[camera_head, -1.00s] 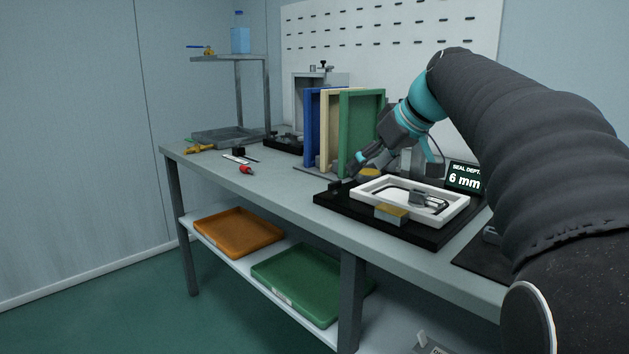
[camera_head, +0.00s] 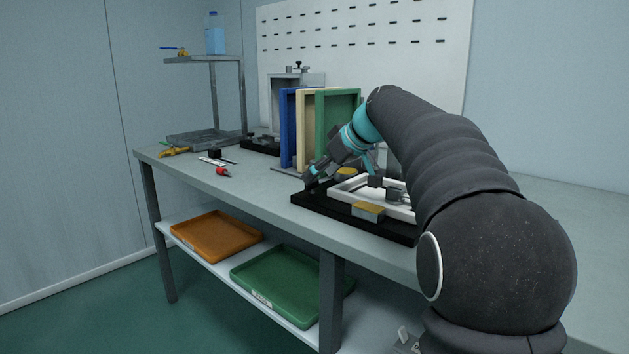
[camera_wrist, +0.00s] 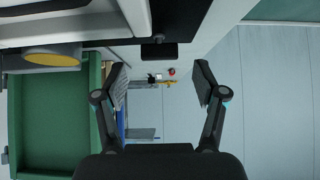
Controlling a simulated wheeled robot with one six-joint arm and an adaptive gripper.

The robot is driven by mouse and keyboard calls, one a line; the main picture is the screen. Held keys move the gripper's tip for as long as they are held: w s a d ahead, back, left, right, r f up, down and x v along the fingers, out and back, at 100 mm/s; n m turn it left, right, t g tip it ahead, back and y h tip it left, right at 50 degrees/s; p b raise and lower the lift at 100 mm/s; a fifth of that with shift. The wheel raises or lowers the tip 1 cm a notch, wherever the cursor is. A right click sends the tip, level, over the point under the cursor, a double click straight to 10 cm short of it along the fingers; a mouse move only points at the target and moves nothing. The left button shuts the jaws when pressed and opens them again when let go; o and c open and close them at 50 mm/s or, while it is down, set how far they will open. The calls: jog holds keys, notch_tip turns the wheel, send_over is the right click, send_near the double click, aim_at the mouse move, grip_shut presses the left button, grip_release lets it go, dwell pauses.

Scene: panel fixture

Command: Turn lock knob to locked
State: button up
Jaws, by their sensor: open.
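My gripper (camera_head: 310,176) is open and empty, angled down at the left end of the black fixture base (camera_head: 380,224). It also shows in the wrist view (camera_wrist: 160,76), with its two fingers spread wide. A small dark knob-like piece (camera_wrist: 158,39) on a black block (camera_wrist: 158,52) lies beyond the fingertips in the wrist view, apart from both fingers. It may be the lock knob; its setting cannot be read. In the head view the gripper hides it. A white frame (camera_head: 345,191) sits on the fixture base, partly hidden by my arm.
Blue (camera_head: 288,128), cream (camera_head: 304,135) and green (camera_head: 323,133) upright panels stand close behind my gripper. A red-handled tool (camera_head: 223,172) lies on the bench (camera_head: 252,190). The bench left of the fixture is mostly clear.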

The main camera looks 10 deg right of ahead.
aim_at(315, 194)
jog(key=shift+x, duration=1.5)
jog(key=c, duration=1.1)
jog(key=shift+c, duration=0.2)
